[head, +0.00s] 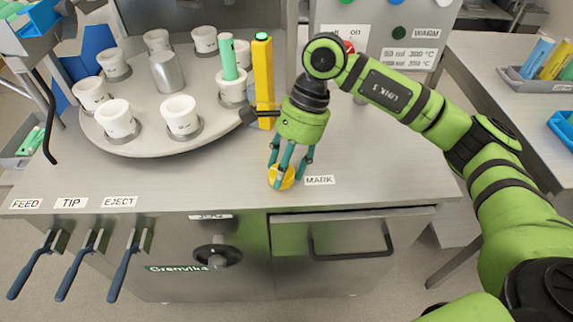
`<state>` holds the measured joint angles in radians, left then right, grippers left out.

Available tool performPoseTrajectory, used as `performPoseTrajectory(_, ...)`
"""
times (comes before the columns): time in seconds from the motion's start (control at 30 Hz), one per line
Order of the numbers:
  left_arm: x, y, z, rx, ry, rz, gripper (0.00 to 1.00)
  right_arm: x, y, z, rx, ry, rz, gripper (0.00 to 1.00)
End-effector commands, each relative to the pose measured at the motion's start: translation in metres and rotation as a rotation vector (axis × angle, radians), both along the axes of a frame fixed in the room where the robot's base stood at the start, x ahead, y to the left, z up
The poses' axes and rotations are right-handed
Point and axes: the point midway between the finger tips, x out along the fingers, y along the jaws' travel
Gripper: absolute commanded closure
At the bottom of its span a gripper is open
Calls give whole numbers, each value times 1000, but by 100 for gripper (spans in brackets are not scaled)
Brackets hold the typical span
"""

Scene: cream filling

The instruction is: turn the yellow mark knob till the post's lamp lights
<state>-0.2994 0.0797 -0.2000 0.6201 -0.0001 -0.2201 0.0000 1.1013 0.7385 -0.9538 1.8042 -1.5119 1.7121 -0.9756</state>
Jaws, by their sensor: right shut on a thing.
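The yellow mark knob (287,181) sits on the table top beside the MARK label (320,180). My right gripper (282,177) points down over it and is shut on it, with its fingers around the knob's sides. The fingers hide part of the knob. A yellow post (262,85) stands behind the gripper, at the edge of the round turntable, with a bright green lamp (262,37) at its top. My left gripper is not in view.
The turntable (155,143) carries several white cups, one with a green stick (228,58) in it. Levers labelled FEED, TIP and EJECT (124,265) hang at the front left, and a handwheel (217,254) is on the front panel. A control panel (400,35) stands behind my right arm.

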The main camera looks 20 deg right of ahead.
Motion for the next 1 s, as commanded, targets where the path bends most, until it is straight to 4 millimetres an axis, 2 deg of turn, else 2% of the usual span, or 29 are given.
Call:
performPoseTrajectory(0.03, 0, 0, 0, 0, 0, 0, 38, 2, 4, 5, 16, -13, 1, 45)
performPoseTrajectory(0.07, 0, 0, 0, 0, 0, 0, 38, 2, 4, 5, 16, -13, 1, 33)
performPoseTrajectory(0.1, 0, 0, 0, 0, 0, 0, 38, 2, 4, 5, 16, -13, 0, 29)
performPoseTrajectory(0.4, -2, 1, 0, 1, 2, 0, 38, 1, 2, 3, 8, -6, -1, 29)
performPoseTrajectory(0.53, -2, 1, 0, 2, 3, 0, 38, 3, -1, 10, 8, -7, -3, 29)
performPoseTrajectory(1.0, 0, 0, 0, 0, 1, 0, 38, 16, -31, 95, 11, -10, 0, 29)
